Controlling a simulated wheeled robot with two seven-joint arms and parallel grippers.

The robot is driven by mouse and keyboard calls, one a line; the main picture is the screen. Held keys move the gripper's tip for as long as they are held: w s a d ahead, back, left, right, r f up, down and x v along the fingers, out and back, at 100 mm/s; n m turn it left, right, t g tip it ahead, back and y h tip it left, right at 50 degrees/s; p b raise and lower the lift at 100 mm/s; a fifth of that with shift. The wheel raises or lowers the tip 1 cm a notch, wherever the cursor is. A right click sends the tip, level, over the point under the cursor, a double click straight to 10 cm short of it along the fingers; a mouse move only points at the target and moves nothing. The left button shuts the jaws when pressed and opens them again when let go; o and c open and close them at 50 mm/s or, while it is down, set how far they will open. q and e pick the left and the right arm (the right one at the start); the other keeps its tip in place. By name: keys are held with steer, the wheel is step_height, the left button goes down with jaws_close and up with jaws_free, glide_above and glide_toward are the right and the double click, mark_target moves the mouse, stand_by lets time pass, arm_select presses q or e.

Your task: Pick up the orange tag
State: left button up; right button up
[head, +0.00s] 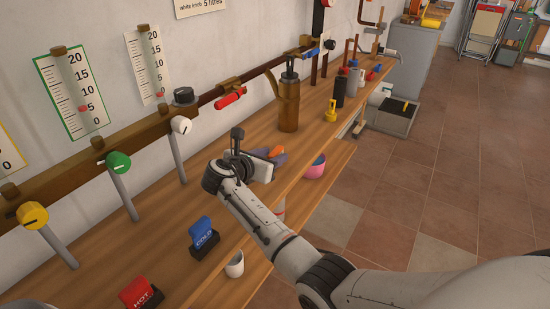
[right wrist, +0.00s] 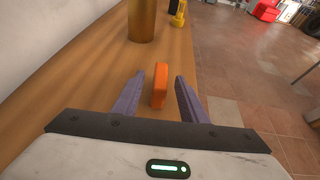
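The orange tag (right wrist: 160,86) stands upright on the wooden bench, between the two purple fingers of my right gripper (right wrist: 160,76) in the right wrist view. Gaps show on both sides of it, so the fingers are open and do not press on it. In the head view, the orange tag (head: 278,152) shows small beside the fingers of my right gripper (head: 268,155), and the hand partly covers that area. My left gripper is not in view.
A brown bottle (head: 288,105) stands on the bench beyond the tag. A yellow item (head: 331,111) and a dark bottle (head: 340,92) are farther back. A pink cup (head: 316,170) is to the right. Blue COLD (head: 202,232) and red HOT (head: 139,293) signs stand nearer.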

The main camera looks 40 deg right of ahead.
steer(key=shift+x, duration=1.25)
jaws_close()
